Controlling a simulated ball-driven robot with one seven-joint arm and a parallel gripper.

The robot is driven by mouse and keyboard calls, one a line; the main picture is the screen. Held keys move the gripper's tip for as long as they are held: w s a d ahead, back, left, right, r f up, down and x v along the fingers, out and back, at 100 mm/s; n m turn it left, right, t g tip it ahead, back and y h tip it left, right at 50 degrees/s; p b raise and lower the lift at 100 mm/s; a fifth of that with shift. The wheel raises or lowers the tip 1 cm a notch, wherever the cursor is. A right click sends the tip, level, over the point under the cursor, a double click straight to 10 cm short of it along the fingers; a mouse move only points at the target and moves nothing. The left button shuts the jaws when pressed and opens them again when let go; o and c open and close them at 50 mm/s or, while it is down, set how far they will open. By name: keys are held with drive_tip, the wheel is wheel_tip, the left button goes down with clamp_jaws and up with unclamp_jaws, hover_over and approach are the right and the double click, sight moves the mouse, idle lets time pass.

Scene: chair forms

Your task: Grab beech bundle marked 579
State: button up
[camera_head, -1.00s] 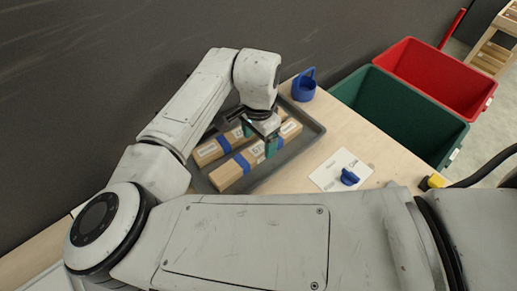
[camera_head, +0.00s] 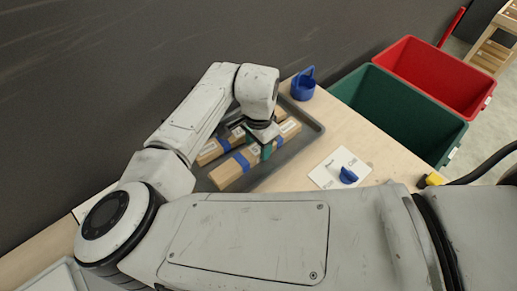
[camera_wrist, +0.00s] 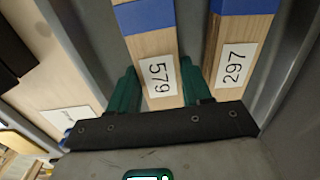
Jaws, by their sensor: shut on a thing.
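The beech bundle marked 579 (camera_wrist: 153,46) lies in a grey tray (camera_head: 316,130), with a blue band around it and a white label. In the head view it is the bundle (camera_head: 228,173) nearer the white card. My gripper (camera_wrist: 160,90) has one green finger on each side of it and is shut on it near the labelled end. The gripper also shows in the head view (camera_head: 259,147), reaching down into the tray and hiding part of the bundle. A second bundle marked 297 (camera_wrist: 238,50) lies beside it, along the tray's far side (camera_head: 209,152).
A blue holder (camera_head: 303,88) stands at the tray's far right corner. A white card (camera_head: 335,160) with a blue object (camera_head: 348,176) lies on the table. Green (camera_head: 405,110) and red (camera_head: 435,75) bins stand beyond the table's right edge.

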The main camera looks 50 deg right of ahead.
drive_tip(key=c, duration=0.4)
drive_tip(key=shift+c, duration=0.3)
drive_tip(key=shift+r, duration=0.1)
